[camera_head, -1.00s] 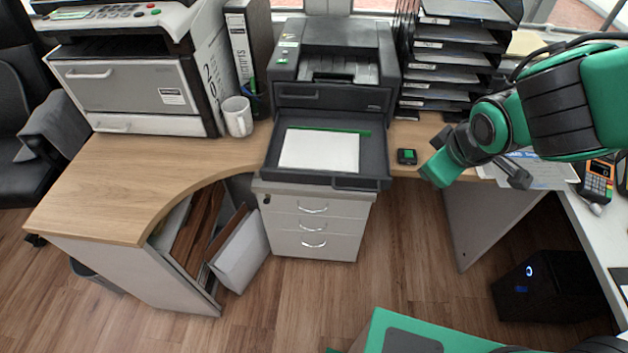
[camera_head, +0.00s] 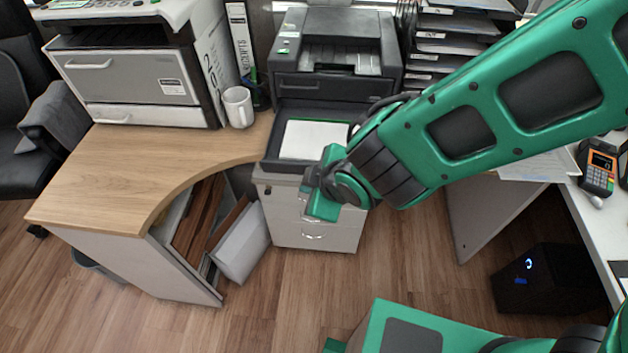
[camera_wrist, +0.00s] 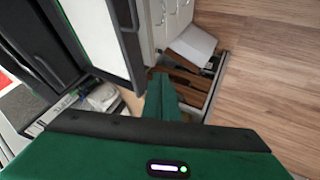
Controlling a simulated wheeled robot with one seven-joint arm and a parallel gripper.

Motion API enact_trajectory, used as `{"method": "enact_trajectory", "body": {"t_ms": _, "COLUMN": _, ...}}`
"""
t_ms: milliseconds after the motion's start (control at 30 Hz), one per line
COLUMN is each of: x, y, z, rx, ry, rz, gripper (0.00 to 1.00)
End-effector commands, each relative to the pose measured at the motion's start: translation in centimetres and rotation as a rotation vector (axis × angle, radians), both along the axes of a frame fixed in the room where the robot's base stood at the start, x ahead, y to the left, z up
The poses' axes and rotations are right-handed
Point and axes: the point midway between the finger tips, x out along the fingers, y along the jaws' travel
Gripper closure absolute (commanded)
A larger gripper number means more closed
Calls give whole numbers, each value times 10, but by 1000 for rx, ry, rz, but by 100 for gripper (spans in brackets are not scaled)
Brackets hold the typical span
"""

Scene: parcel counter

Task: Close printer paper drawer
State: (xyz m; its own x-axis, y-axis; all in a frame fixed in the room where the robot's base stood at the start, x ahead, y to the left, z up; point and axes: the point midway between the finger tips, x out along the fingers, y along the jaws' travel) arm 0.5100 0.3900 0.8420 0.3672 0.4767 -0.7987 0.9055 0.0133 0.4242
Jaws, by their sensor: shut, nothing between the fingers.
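The black printer (camera_head: 336,48) stands at the back of the counter. Its paper drawer (camera_head: 285,166) is pulled out toward me, with white paper (camera_head: 308,138) lying in it. My gripper (camera_head: 322,190) is shut and empty, in front of the drawer's front edge and over the grey cabinet. My arm hides the right part of the drawer. In the wrist view, the paper (camera_wrist: 98,32) and the drawer's dark front rim (camera_wrist: 131,42) are at upper left, beside my gripper (camera_wrist: 160,92). I cannot tell whether the gripper touches the drawer.
A larger grey printer (camera_head: 135,80), a white mug (camera_head: 238,107) and binders (camera_head: 238,45) stand to the left. Black letter trays (camera_head: 445,45) stand behind my arm. The grey drawer cabinet (camera_head: 285,215) is below the paper drawer. A card terminal (camera_head: 599,170) is at far right.

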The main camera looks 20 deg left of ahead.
Motion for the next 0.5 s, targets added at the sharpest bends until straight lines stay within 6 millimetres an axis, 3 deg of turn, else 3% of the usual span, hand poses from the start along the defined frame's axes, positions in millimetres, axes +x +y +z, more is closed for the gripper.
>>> {"method": "enact_trajectory", "body": {"t_ms": 333, "x": 19, "y": 23, "z": -41, "rx": -3, "ry": 1, "rz": -1, "gripper": 100}}
{"method": "enact_trajectory", "body": {"t_ms": 500, "x": 43, "y": 29, "z": -40, "rx": 0, "ry": -1, "rz": -5, "gripper": 100}}
